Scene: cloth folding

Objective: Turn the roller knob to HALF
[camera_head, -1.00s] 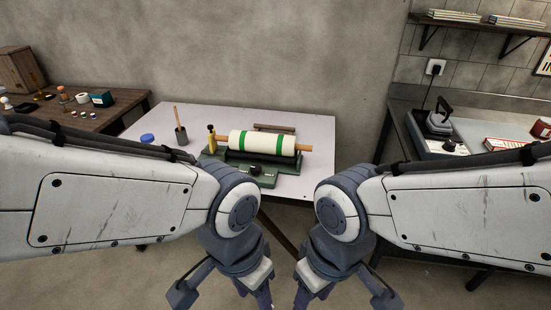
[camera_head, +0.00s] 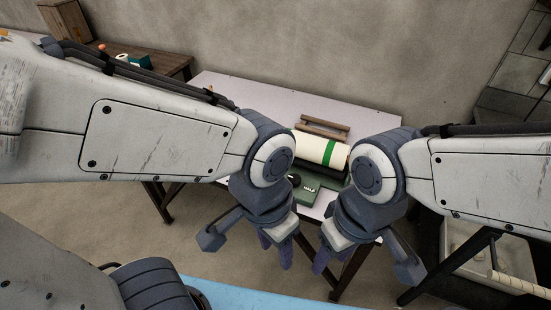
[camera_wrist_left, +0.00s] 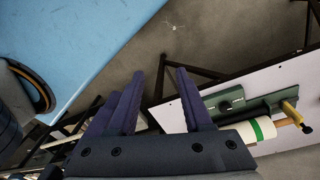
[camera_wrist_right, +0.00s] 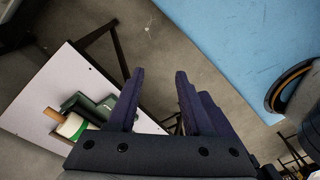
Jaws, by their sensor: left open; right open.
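The roller machine stands on a pale table; its white roller with green bands (camera_head: 318,149) and green base (camera_head: 304,197) show between my arms in the head view. A small dark knob (camera_head: 295,181) sits on the base beside a label reading HALF (camera_head: 309,189). The knob's pointing direction is too small to read. My left gripper (camera_head: 275,252) and right gripper (camera_head: 331,260) hang in front of the table, open and empty, apart from the machine. In the left wrist view the green base (camera_wrist_left: 228,101) lies right of the open fingers. My arms hide both ends of the machine.
The pale table (camera_head: 240,92) is mostly clear at its back left; a wooden bar (camera_head: 325,122) lies behind the roller. A brown side table (camera_head: 165,62) stands at left. A light blue surface (camera_head: 262,299) is at the bottom edge. A bin (camera_head: 478,248) stands at lower right.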

